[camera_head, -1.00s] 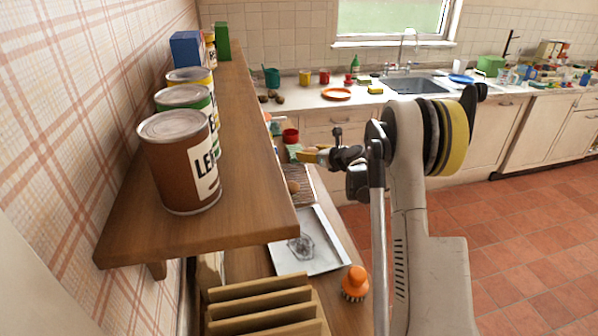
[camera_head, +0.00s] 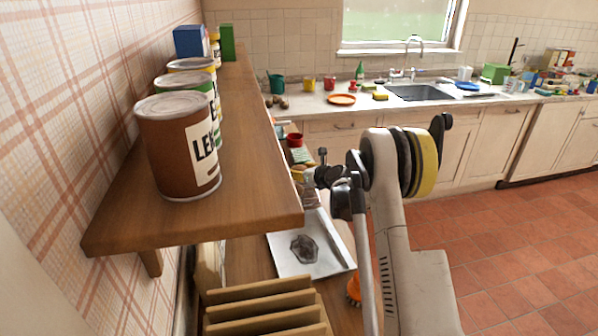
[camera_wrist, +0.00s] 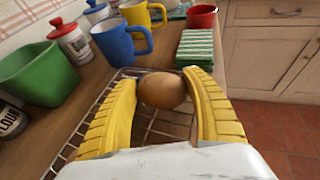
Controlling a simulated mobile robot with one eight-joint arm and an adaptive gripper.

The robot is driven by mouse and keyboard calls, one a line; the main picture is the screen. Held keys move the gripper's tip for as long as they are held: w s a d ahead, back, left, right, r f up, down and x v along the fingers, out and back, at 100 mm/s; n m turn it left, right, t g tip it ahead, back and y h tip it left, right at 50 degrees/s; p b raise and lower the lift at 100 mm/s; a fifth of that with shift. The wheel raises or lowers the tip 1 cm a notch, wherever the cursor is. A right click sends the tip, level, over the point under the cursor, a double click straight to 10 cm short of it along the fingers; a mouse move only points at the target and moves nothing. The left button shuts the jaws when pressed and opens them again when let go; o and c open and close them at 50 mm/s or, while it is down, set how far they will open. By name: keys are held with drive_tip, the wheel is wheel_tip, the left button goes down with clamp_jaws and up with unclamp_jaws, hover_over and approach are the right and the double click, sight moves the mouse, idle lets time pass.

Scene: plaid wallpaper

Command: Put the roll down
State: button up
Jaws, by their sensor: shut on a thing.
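In the wrist view, the brown roll (camera_wrist: 162,90) sits between the tips of my gripper's (camera_wrist: 164,92) two yellow fingers, which are shut on it. Below it is a wire rack (camera_wrist: 165,128) on the wooden counter. I cannot tell how far the roll is above the rack or whether it touches it. In the head view, my gripper (camera_head: 300,175) is beside the shelf's right edge, small and partly hidden, and I cannot make out the roll clearly there.
A green bin (camera_wrist: 38,72), a blue mug (camera_wrist: 120,42), a yellow mug (camera_wrist: 143,14) and a striped green cloth (camera_wrist: 195,47) stand around the rack. A wooden shelf (camera_head: 245,150) with cans overhangs the counter. A metal tray (camera_head: 283,268) lies nearer.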

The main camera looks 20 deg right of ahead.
drive_tip(key=o, duration=1.2)
drive_tip(key=shift+f, duration=0.15)
